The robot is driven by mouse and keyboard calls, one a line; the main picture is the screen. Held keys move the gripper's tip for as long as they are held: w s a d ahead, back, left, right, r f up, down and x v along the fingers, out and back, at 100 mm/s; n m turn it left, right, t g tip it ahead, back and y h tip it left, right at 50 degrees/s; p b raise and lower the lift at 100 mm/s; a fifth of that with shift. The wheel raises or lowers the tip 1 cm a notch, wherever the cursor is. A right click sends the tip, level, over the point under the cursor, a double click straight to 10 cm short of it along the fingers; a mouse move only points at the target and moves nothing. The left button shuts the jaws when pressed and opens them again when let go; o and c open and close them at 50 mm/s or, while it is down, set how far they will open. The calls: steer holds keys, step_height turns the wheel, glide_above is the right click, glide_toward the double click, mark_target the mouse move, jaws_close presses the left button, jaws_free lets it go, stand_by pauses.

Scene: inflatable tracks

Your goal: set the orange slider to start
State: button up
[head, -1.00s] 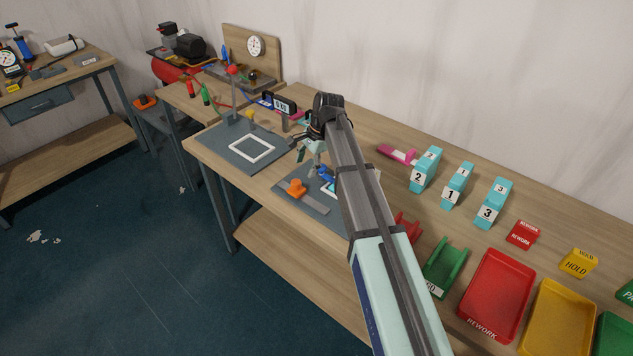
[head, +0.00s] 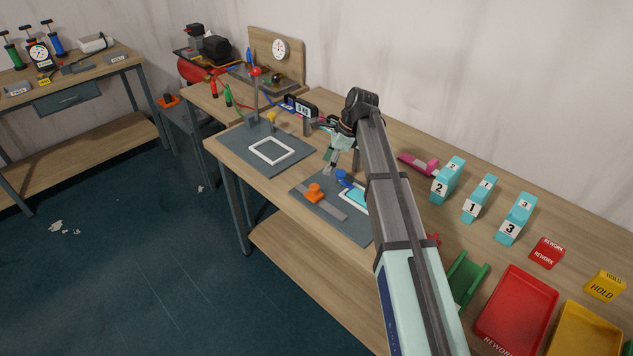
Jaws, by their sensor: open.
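The orange slider (head: 314,192) sits on a grey track strip (head: 330,206) on a dark grey plate (head: 349,229) near the table's front edge. It is towards the left end of the strip. My gripper (head: 331,164) is above and behind the slider, pointing down, open and empty, apart from the slider. A blue knob (head: 345,179) stands on the same plate to the right of the slider, next to a white-framed cyan panel (head: 355,196). My arm hides the plate's right side. Any start mark is too small to tell.
A second grey plate with a white square frame (head: 271,151) and a red-topped post (head: 256,73) lies to the left. Numbered cyan blocks (head: 472,206), a green holder (head: 467,277) and a red tray (head: 516,310) are to the right. Bare tabletop separates the two plates.

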mark_target(315, 186)
steer(key=p+x, duration=0.2)
steer(key=x, duration=0.8)
